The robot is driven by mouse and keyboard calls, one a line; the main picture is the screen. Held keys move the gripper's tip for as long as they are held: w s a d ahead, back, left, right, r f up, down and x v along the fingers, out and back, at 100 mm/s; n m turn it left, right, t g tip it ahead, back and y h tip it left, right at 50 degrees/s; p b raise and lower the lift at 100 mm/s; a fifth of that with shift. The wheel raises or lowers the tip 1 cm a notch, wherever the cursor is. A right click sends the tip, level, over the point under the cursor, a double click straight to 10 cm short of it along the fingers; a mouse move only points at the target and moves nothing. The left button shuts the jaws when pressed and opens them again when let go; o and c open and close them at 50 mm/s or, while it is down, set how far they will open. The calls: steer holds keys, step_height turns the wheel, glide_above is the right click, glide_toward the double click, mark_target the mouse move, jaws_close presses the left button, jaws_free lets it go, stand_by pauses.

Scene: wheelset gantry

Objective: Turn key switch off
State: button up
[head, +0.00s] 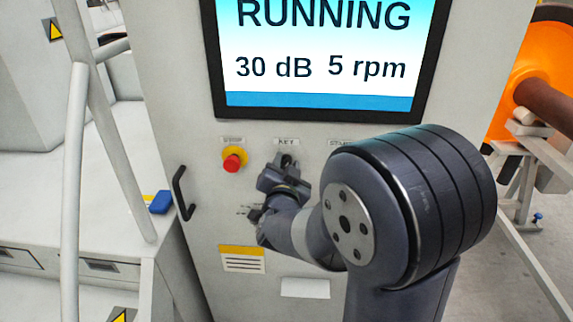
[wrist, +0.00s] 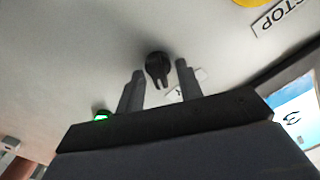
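The key switch (wrist: 157,68) is a small dark knob on the pale cabinet front. In the wrist view it shows between and just beyond the two fingertips, with gaps on both sides. My gripper (wrist: 160,75) is open, and its fingers are apart from the knob. In the head view my gripper (head: 284,164) is at the panel just below the KEY label (head: 286,142). There it largely hides the switch, so I cannot tell which way the switch is turned.
The screen (head: 320,55) reads RUNNING, 30 dB, 5 rpm. A red stop button (head: 232,162) on a yellow base is left of my gripper. A green-lit button (wrist: 102,115) shows in the wrist view. A black door handle (head: 182,193) sticks out at the cabinet's left edge.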

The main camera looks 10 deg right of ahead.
steer(key=shift+c, duration=0.2)
steer(key=c, duration=0.6)
steer(key=shift+c, duration=0.2)
steer(key=shift+n, duration=0.3)
steer(key=n, duration=0.5)
steer(key=shift+a+p, duration=0.15)
steer(key=shift+p, duration=0.15)
steer(key=n+p, duration=0.1)
steer(key=n, duration=0.5)
steer(key=shift+w+a, duration=0.1)
steer(key=shift+a, duration=0.05)
steer(key=shift+n, duration=0.3)
steer(key=o, duration=0.7)
